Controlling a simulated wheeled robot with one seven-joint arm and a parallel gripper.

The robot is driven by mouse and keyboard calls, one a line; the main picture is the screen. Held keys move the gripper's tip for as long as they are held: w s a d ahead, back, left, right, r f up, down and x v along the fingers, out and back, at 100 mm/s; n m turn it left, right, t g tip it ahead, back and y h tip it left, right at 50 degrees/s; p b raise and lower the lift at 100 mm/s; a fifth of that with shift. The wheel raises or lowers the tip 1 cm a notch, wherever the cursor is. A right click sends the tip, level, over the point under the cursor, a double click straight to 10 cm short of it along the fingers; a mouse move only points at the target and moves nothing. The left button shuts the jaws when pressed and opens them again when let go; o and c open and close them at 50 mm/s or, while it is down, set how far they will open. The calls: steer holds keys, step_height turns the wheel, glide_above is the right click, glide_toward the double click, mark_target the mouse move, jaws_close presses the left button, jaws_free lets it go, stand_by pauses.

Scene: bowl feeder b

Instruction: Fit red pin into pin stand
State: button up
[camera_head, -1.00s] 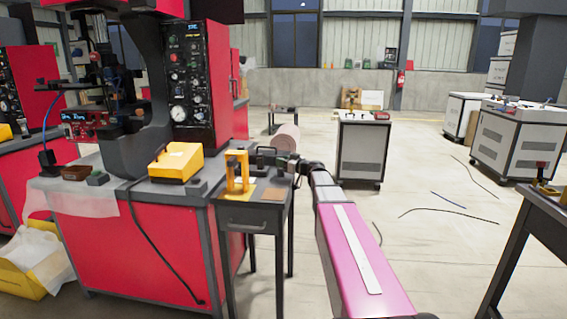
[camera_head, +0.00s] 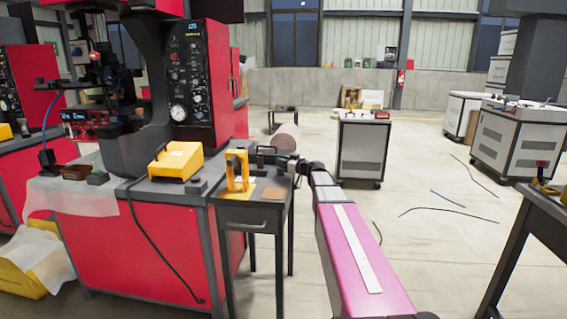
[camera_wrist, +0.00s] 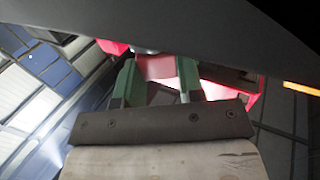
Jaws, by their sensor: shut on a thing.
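A yellow upright frame (camera_head: 237,172), which looks like the pin stand, stands on a small dark side table (camera_head: 250,213). My gripper (camera_head: 254,156) is just right of the frame's top, reaching in level from the right. At this size I cannot tell whether they touch. In the wrist view, the two green fingers of my gripper (camera_wrist: 158,75) are shut on a pale red thing (camera_wrist: 158,67), taken to be the red pin. Its ends are hidden or washed out by glare. The pin cannot be made out in the head view.
A brown flat piece (camera_head: 273,193) lies on the side table, right of the yellow frame. A red machine bench (camera_head: 150,245) with a yellow box (camera_head: 178,161) stands close on the left. The floor right of the side table is open up to a grey cabinet (camera_head: 361,150).

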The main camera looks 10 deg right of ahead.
steer(key=shift+a+f, duration=0.35)
steer(key=shift+f, duration=0.15)
stand_by(0.8)
stand_by(0.4)
steer(key=o, duration=1.1)
steer(key=shift+c, duration=0.2)
